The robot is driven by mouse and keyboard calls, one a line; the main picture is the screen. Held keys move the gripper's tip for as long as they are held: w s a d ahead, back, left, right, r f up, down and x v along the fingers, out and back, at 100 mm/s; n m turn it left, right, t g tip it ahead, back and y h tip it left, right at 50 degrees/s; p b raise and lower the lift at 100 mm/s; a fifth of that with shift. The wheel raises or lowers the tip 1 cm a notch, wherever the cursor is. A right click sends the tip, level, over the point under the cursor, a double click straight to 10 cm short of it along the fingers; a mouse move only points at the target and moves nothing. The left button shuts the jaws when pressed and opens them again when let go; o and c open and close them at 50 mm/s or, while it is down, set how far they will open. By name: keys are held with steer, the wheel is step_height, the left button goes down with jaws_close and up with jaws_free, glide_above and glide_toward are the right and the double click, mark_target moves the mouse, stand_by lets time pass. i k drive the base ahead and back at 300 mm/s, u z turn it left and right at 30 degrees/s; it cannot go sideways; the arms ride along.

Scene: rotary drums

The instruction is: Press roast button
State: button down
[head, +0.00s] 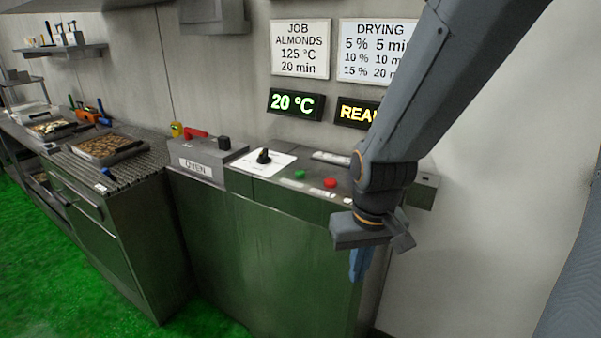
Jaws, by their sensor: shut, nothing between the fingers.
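A green button (299,174) and a red button (330,183) sit on top of the grey control console (245,183). Small pale labels lie by them, too small to read, so I cannot tell which button is the roast button. My gripper (358,268) points down in front of the console's right end, to the right of and nearer than the red button. Its blue fingers are shut and empty. My arm hides part of the console's right end.
A black knob (263,156) stands on a white dial plate. An OVEN label (196,168) is to its left. Displays read "20 °C" (295,104) and a partly hidden "REA" (358,112). A tray of almonds (108,147) rests on the left counter. Green floor (60,270) is open at left.

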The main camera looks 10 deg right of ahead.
mark_target(299, 174)
steer(key=u, duration=1.95)
steer(key=i, duration=1.15)
steer(key=z, duration=3.25)
